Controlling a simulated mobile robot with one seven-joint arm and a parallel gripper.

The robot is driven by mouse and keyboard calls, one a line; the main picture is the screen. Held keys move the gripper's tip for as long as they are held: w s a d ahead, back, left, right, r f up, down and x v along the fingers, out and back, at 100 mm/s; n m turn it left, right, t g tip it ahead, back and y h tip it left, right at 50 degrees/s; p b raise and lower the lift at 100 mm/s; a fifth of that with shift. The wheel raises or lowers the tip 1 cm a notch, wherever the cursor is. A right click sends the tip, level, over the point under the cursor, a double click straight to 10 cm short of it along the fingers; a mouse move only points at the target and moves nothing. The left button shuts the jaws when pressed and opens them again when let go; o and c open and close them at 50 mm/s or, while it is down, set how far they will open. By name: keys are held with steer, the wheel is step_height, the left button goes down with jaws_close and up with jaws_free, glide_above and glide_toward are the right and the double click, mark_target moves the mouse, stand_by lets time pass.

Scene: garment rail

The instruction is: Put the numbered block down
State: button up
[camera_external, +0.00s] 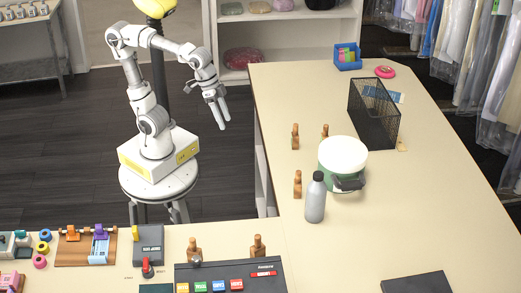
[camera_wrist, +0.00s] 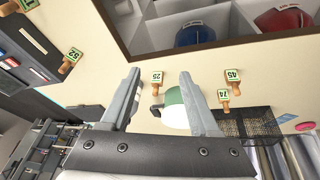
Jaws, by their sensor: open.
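Several small wooden blocks with green-edged number tags stand on the tables. In the external view, three are on the long table: one block (camera_external: 295,137), one behind the pot (camera_external: 325,131) and one left of the pot (camera_external: 297,185). Two more, a left block (camera_external: 194,248) and a right block (camera_external: 258,245), stand behind the dark panel. My gripper (camera_external: 223,124) is open and empty, in mid-air left of the long table. Its two fingers (camera_wrist: 160,74) show apart in the wrist view.
A white-lidded green pot (camera_external: 343,152) and a grey bottle (camera_external: 315,203) stand on the long table (camera_external: 420,210). A black mesh basket (camera_external: 374,113) and a blue box (camera_external: 347,58) are farther back. A button panel (camera_external: 230,272) is at the front. The table's right side is largely clear.

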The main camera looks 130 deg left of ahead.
steer(key=w+a+r+n+g+p, duration=0.1)
steer(key=w+a+r+n+p, duration=0.2)
steer(key=w+a, duration=0.45)
steer(key=n+g+p, duration=0.3)
steer(key=n, duration=0.7)
glide_above(295, 134)
steer(key=a, duration=0.1)
step_height(295, 134, down, 5)
steer(key=shift+h, duration=0.4)
steer(key=f, duration=1.6)
steer(key=shift+s+f+p, duration=0.25)
steer(key=shift+f+p, duration=0.1)
steer(key=shift+c, duration=0.4)
jaws_close()
